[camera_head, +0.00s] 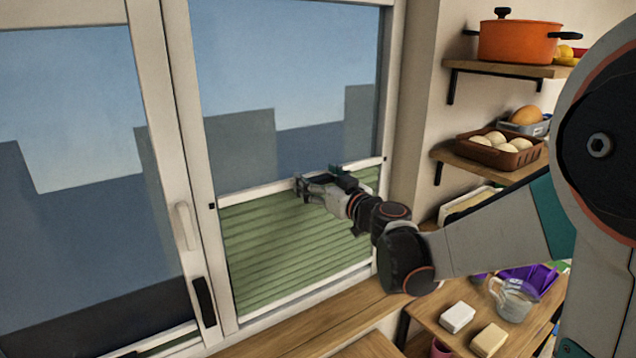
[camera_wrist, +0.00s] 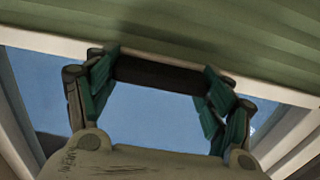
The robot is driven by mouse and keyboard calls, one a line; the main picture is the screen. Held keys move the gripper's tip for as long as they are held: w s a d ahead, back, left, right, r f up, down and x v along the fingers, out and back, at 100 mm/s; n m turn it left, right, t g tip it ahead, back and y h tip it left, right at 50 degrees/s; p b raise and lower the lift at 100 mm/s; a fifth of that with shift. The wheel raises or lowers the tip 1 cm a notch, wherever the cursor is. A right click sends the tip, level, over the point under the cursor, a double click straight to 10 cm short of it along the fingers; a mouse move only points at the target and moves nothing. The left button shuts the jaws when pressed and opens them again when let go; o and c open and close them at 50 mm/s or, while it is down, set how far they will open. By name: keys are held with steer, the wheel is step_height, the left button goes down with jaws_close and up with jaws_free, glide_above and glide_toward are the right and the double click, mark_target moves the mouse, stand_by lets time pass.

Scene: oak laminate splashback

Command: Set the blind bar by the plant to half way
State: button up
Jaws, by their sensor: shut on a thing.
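The green pleated blind (camera_head: 290,250) covers the lower part of the right window pane. Its white blind bar (camera_head: 248,194) runs along its top edge, roughly at mid-height of the pane as far as it shows; the pane's top is cut off. My gripper (camera_head: 303,187) is at the middle of this bar. In the wrist view, the gripper (camera_wrist: 160,70) has its teal fingers at the two ends of a dark grip (camera_wrist: 158,74) on the bar (camera_wrist: 270,94) and is shut on it. No plant can be clearly made out.
A white window handle (camera_head: 185,226) and a black grip (camera_head: 204,301) are on the frame to the left. Shelves at right hold an orange pot (camera_head: 518,42) and a brown tray (camera_head: 472,148). A measuring jug (camera_head: 513,300) stands below. The wooden sill (camera_head: 310,325) looks mostly clear.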

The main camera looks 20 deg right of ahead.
steer(key=o, duration=1.5)
steer(key=shift+w+f, duration=0.1)
steer(key=v, duration=1.2)
steer(key=shift+a, duration=0.1)
